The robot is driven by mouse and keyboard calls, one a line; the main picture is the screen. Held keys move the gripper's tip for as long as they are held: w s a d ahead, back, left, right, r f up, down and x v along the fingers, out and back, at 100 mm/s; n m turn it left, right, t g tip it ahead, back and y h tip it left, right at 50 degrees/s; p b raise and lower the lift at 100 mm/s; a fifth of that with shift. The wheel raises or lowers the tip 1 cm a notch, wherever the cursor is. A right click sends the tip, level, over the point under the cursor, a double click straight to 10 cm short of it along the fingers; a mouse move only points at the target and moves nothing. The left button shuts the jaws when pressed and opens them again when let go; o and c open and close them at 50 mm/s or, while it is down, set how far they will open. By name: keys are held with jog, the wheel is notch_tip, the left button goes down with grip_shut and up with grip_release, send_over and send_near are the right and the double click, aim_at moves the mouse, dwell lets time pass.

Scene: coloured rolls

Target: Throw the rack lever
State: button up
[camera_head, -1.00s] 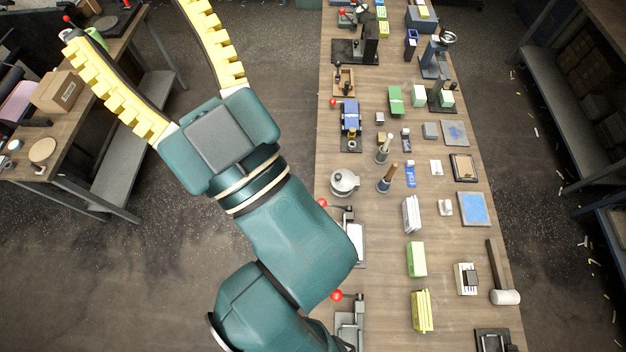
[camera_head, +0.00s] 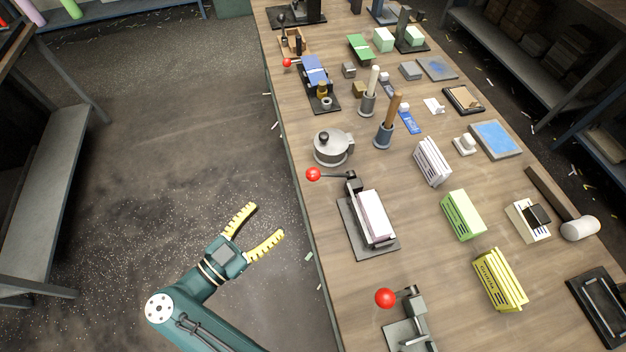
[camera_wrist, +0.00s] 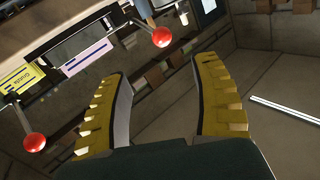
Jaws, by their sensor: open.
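Several levers with red ball knobs stand along the table's left side. One red knob (camera_head: 313,174) is on a black arm above a press (camera_head: 352,228) with a pale block in it. A nearer red knob (camera_head: 385,298) belongs to a grey press (camera_head: 410,334) at the bottom. A farther red knob (camera_head: 287,63) sits by a blue device. My gripper (camera_head: 267,221), teal with yellow fingers, is open and empty, left of the table edge and apart from the knobs. In the wrist view two red knobs, one upper (camera_wrist: 161,37) and one left (camera_wrist: 34,142), show beyond the open fingers (camera_wrist: 165,95).
The wooden table (camera_head: 310,261) bears a round grey pot (camera_head: 332,147), a wooden-handled tool (camera_head: 390,121), a green box (camera_head: 462,214), yellow packs (camera_head: 500,280) and a mallet (camera_head: 579,228). A grey bench (camera_head: 40,190) stands at left. The floor between is open.

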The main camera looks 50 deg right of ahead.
aim_at(308, 179)
jog(key=d+b, duration=0.1)
jog(key=d, duration=0.9)
jog(key=d+b, duration=0.1)
jog(key=d, duration=0.4)
jog(key=shift+w+d+r+b, duration=0.15)
jog(key=shift+w+d+b, duration=0.15)
grip_shut()
jog(key=shift+r, duration=0.15)
